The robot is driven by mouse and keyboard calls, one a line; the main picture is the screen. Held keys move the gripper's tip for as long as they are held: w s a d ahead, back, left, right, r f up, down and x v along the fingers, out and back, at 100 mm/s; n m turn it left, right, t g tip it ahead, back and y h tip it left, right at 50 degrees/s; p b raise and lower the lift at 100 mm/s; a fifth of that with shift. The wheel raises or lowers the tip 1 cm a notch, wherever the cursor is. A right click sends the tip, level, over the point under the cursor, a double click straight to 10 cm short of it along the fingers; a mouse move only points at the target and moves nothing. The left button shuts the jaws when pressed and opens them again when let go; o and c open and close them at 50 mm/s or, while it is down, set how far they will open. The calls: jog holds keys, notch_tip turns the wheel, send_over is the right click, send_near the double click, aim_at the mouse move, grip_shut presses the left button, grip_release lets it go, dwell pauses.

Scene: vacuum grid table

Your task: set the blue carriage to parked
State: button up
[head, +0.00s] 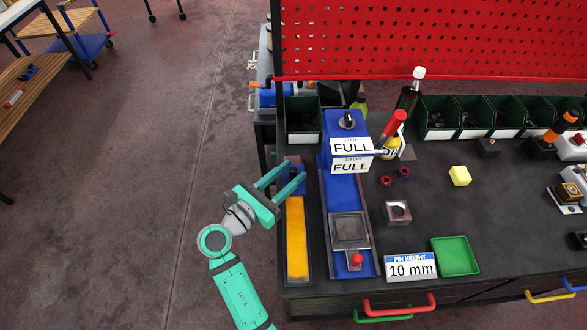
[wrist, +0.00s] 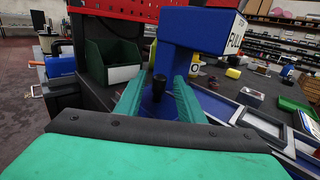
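The blue carriage (head: 297,187) is a small blue block at the far end of a narrow track with a yellow bed (head: 297,240), along the table's left edge. My gripper's fingers partly cover it in the head view. In the wrist view, a black knob (wrist: 159,86) stands upright on blue between my fingers. My gripper (head: 296,170) reaches in from the left. It also shows in the wrist view (wrist: 160,80), its two teal fingers open on either side of the knob, with gaps visible. I cannot see any parked marking.
A green bin (head: 302,118) sits behind. A PIN HEIGHT 10 mm sign (head: 410,267) and green tray (head: 456,256) are at the front. Floor left of the table is clear.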

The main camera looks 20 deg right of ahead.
jog(key=shift+w+d, duration=0.2)
jog(key=shift+d, duration=0.3)
jog(key=shift+w+d, duration=0.15)
jog(key=shift+w, duration=0.05)
